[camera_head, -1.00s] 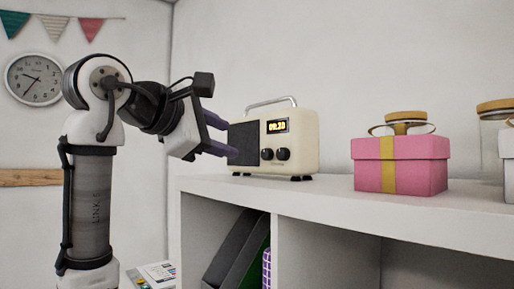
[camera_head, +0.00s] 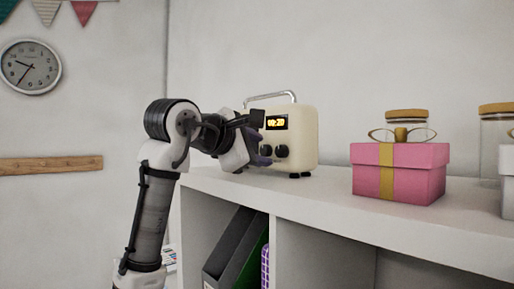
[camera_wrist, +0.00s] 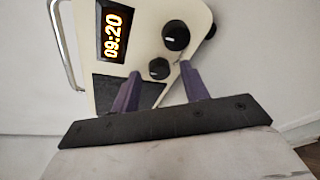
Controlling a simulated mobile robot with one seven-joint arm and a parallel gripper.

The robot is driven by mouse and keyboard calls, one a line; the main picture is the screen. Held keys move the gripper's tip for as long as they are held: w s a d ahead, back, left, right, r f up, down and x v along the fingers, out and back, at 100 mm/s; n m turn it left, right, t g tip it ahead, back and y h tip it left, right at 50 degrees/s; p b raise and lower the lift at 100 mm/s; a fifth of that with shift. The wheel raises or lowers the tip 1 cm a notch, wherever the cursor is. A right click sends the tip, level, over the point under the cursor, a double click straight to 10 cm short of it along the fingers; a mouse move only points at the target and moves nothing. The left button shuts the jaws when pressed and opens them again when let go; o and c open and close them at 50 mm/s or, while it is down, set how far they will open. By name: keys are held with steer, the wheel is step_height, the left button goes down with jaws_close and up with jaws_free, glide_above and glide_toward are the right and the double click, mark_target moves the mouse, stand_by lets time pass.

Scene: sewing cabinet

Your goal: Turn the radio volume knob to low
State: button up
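The cream radio (camera_head: 302,130) stands upright on the shelf top, with a lit clock display and two black knobs on its front. Its right knob (camera_head: 282,151) and left knob (camera_head: 266,150) show in the head view. My gripper (camera_head: 262,160) is at the radio's front, covering the speaker side. In the wrist view, my gripper (camera_wrist: 161,70) is open, its two purple fingers on either side of the left knob (camera_wrist: 159,68). The right knob (camera_wrist: 176,35) lies beyond the fingertips, each knob with a white mark. I cannot tell if the fingers touch the left knob.
A pink gift box (camera_head: 420,172) with a gold ribbon sits to the right on the white shelf top (camera_head: 330,200). Glass jars with wooden lids (camera_head: 407,115) stand behind it.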

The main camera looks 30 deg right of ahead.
steer(key=c, duration=0.9)
steer(key=shift+s+f+m+t+b, duration=0.15)
steer(key=shift+m+t+b, duration=0.15)
steer(key=shift+m+b, duration=0.35)
steer(key=shift+m+t+h+b, duration=0.5)
steer(key=shift+m+b, duration=0.05)
steer(key=shift+m, duration=1.2)
steer(key=o, duration=1)
